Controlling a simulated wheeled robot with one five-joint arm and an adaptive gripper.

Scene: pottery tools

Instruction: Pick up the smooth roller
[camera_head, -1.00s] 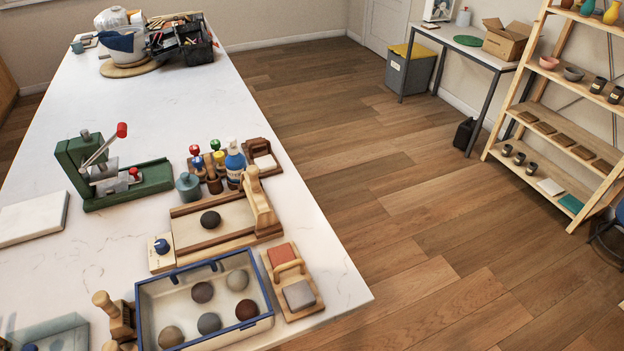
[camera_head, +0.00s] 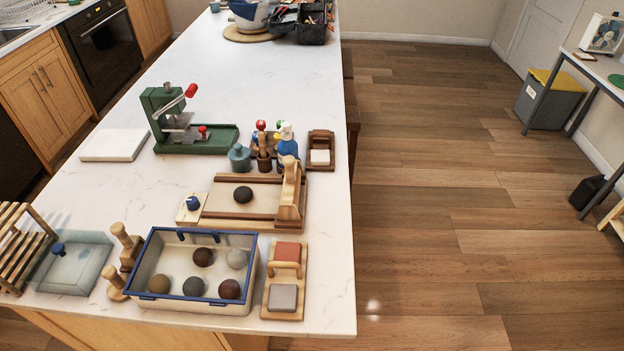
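I cannot pick out the smooth roller with certainty. A wooden piece with rounded knob handles (camera_head: 124,240) stands left of the blue-rimmed tray on the white counter, and a second wooden knob (camera_head: 115,281) shows just in front of it. A rounded wooden piece (camera_head: 291,185) stands at the right end of a wooden-framed board (camera_head: 222,202). Surface textures are too small to tell. My gripper is not in view.
The blue-rimmed tray (camera_head: 150,247) holds several clay balls. A board with red and grey blocks (camera_head: 285,272) lies right of it. A green press (camera_head: 182,132), a white slab (camera_head: 114,145), bottles (camera_head: 287,143) and a slatted rack (camera_head: 20,250) share the counter (camera_head: 95,200). Floor (camera_head: 430,240) to the right is clear.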

